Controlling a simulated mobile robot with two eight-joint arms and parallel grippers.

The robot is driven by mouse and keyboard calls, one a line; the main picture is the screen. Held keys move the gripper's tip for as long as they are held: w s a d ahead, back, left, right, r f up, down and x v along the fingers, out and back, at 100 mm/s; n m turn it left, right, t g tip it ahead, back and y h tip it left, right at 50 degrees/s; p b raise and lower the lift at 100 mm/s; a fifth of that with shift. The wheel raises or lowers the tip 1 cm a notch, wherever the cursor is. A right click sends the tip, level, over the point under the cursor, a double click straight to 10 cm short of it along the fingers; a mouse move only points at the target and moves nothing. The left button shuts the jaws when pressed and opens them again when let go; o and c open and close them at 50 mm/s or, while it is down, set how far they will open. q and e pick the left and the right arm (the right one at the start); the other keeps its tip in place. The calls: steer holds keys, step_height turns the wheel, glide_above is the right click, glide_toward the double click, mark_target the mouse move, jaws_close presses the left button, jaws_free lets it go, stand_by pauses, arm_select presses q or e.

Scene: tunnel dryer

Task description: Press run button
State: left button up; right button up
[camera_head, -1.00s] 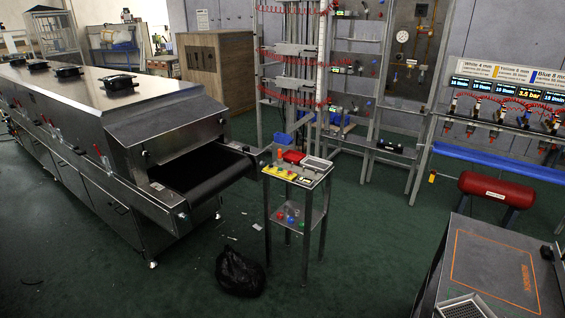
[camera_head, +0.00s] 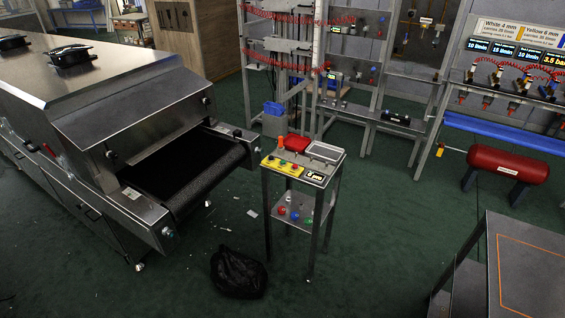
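A small metal stand (camera_head: 318,192) is in the middle of the head view, right of the tunnel dryer's belt end. On its top lies a yellow control panel (camera_head: 270,160) with several small coloured buttons and a small lit display (camera_head: 315,176). The buttons are too small to tell which one is the run button. The stainless tunnel dryer (camera_head: 120,100) with its dark belt (camera_head: 185,170) stands at the left. Neither of my grippers is in view.
A black bag (camera_head: 238,272) lies on the green floor in front of the stand. A dark-topped table (camera_head: 480,270) is at the lower right. A red cylinder tank (camera_head: 508,163) is at the right. Green floor (camera_head: 385,220) is free between stand and table.

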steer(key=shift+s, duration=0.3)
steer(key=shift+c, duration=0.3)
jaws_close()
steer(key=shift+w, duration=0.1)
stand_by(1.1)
